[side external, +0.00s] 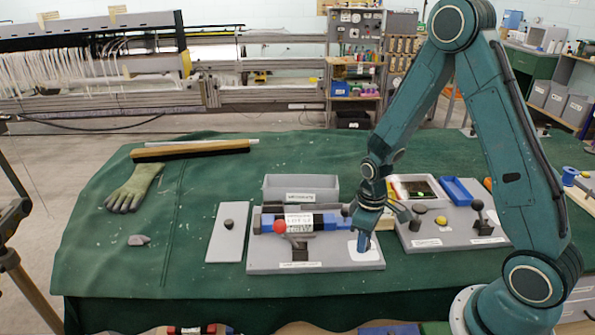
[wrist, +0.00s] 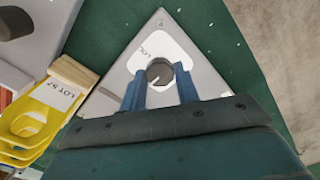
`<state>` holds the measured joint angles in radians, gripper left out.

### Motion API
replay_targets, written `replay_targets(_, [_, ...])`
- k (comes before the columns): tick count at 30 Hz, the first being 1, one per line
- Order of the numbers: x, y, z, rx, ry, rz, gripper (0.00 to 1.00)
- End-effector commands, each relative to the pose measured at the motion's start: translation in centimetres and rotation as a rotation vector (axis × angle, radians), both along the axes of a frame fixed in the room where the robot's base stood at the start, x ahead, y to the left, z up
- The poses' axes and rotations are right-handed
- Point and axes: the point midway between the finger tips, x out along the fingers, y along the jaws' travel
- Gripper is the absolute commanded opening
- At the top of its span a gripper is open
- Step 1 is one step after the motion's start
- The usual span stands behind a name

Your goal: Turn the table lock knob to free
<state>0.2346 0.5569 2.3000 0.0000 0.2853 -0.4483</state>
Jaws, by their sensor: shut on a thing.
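The table lock knob (wrist: 160,72) is a small round dark grey knob with a pale pointer line, seen in the wrist view. It sits on a white label plate (wrist: 172,47) with partly readable lettering, on a grey base. In the side view the plate (side external: 370,253) shows at the right end of the grey base (side external: 310,267); the knob there is hidden by my fingers. My gripper (wrist: 159,82) points down, its blue fingers either side of the knob, shut on it. It also shows in the side view (side external: 362,243).
Left of my gripper stand a red ball-ended lever (side external: 279,227) and a blue block mechanism. A panel with a yellow button (side external: 441,220) and black knob lies to the right. Yellow stacked pieces (wrist: 45,115) are close by in the wrist view.

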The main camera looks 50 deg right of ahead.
Motion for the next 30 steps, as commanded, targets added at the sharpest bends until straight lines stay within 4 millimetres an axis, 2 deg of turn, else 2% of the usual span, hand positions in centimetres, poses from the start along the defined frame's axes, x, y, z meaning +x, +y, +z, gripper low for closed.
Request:
replay_targets(5, [0.1, 0.0, 0.1, 0.0, -0.003, 0.001, 0.08])
replay_targets(6, [0.1, 0.0, 0.1, 0.0, -0.003, 0.001, 0.39])
replay_targets(8, [0.1, 0.0, 0.1, 0.0, -0.003, 0.001, 0.51])
replay_targets(9, [0.1, 0.0, 0.1, 0.0, -0.003, 0.0, 0.53])
replay_targets(22, [0.1, 0.0, 0.3, -0.001, -0.002, -0.001, 0.53])
replay_targets(30, [0.1, 0.0, 2.2, -0.001, -0.004, -0.001, 0.53])
